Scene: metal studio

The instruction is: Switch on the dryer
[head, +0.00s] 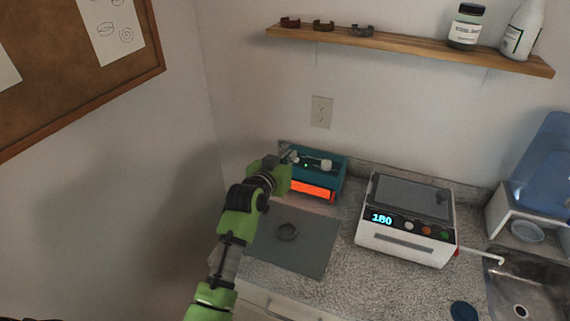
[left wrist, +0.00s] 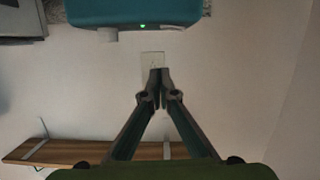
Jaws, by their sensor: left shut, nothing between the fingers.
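A teal box-shaped device (head: 337,168), seemingly the dryer, stands against the back wall. Its lower front glows orange, and a small green light and a pale knob show on top. The left wrist view shows it upside down at the top edge (left wrist: 135,12), with the green light lit and the pale knob beside it. My left gripper (head: 291,154) is at the device's left end, partly hidden by its own arm. In the left wrist view its fingertips (left wrist: 158,74) are together and empty, apart from the device in the picture. My right gripper is not in view.
A white machine (head: 395,243) reading 180 stands to the right, near a sink (head: 525,290). A wooden shelf (head: 410,46) and a wall outlet (head: 321,112) are above.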

